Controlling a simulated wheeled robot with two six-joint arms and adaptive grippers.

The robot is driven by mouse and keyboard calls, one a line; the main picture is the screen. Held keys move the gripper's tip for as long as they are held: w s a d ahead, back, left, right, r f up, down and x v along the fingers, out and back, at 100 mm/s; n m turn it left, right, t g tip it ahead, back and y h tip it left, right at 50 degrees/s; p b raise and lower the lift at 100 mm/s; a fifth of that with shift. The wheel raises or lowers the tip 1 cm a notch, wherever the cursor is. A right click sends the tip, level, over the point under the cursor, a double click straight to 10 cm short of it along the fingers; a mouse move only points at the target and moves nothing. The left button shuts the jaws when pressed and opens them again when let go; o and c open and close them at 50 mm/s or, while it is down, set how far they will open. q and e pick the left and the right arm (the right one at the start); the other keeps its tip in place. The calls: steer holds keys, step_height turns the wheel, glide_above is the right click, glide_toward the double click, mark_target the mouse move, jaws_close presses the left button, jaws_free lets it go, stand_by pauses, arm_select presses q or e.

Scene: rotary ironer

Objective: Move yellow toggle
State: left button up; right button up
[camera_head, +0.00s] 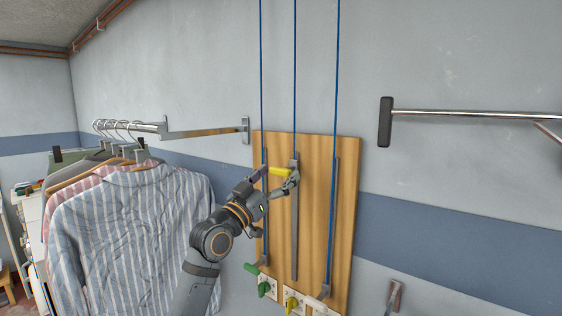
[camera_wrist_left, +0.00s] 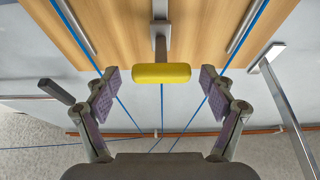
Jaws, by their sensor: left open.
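The yellow toggle (camera_head: 279,171) is a short yellow bar on the middle slotted rail of the wooden board (camera_head: 312,190), near the rail's top. In the left wrist view the yellow toggle (camera_wrist_left: 161,75) is level and sits on a grey bracket. My left gripper (camera_head: 276,180) is at the toggle, with its fingers open on either side. In the left wrist view the left gripper (camera_wrist_left: 158,82) has purple pads, with a visible gap between each pad and the bar's ends. The right gripper is not in view.
A green toggle (camera_head: 251,268) is low on the left rail. Below the rails are a green knob (camera_head: 264,288) and a yellow knob (camera_head: 291,303). Blue cords (camera_head: 295,80) run up the wall. Hanging shirts (camera_head: 125,235) stand close left; a metal bar (camera_head: 470,115) juts out right.

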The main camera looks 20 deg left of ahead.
arm_select(q)
steer(key=shift+x, duration=0.9)
steer(key=shift+a, duration=0.1)
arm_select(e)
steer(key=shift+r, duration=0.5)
